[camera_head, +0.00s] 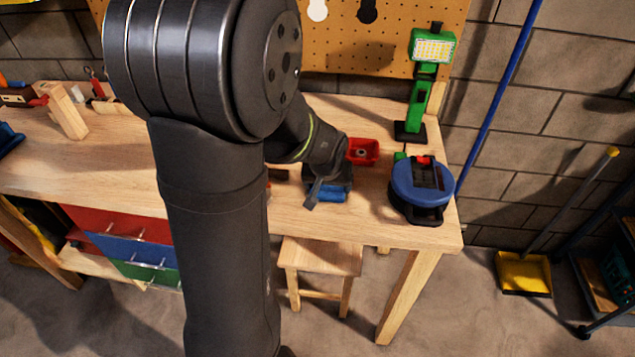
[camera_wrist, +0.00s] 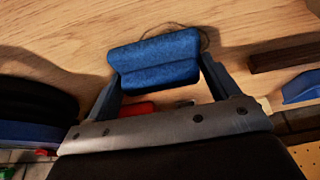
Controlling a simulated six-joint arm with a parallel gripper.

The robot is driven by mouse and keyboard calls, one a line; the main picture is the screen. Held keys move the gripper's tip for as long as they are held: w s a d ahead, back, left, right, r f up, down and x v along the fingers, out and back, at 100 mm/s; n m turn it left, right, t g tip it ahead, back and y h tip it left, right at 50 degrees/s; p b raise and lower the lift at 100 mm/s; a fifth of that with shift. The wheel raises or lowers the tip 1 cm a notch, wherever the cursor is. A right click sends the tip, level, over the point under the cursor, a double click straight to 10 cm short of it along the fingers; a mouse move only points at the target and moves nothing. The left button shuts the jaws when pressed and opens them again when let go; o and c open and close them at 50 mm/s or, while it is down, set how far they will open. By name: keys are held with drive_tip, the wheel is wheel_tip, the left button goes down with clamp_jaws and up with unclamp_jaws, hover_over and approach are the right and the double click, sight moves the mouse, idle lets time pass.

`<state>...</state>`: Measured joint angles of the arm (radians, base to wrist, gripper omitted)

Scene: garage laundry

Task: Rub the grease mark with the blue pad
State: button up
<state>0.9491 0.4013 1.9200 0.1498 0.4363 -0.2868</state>
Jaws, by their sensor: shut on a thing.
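The blue pad (camera_wrist: 155,60) is held between the two fingers of my gripper (camera_wrist: 158,80) in the wrist view. It lies close over the wooden bench top (camera_wrist: 60,30); I cannot tell whether it touches the wood. In the head view the blue pad (camera_head: 328,191) shows under my gripper (camera_head: 325,187), near the bench's front edge. A thin dark curved line (camera_wrist: 203,34) shows on the wood beside the pad in the wrist view.
A blue and black round tool (camera_head: 422,188) stands to the right of my gripper. A small red bin (camera_head: 362,151) sits just behind it. A green work lamp (camera_head: 412,110) stands at the back right. A wooden stool (camera_head: 322,256) is below the bench edge.

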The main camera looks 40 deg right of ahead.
sight(304, 191)
drive_tip(key=s+d, duration=0.2)
drive_tip(key=s, duration=0.1)
drive_tip(key=shift+d, duration=0.4)
drive_tip(key=shift+w+a, duration=3.6)
drive_tip(key=shift+w, duration=0.05)
wheel_tip(304, 191, up, 8)
drive_tip(key=shift+w, duration=0.1)
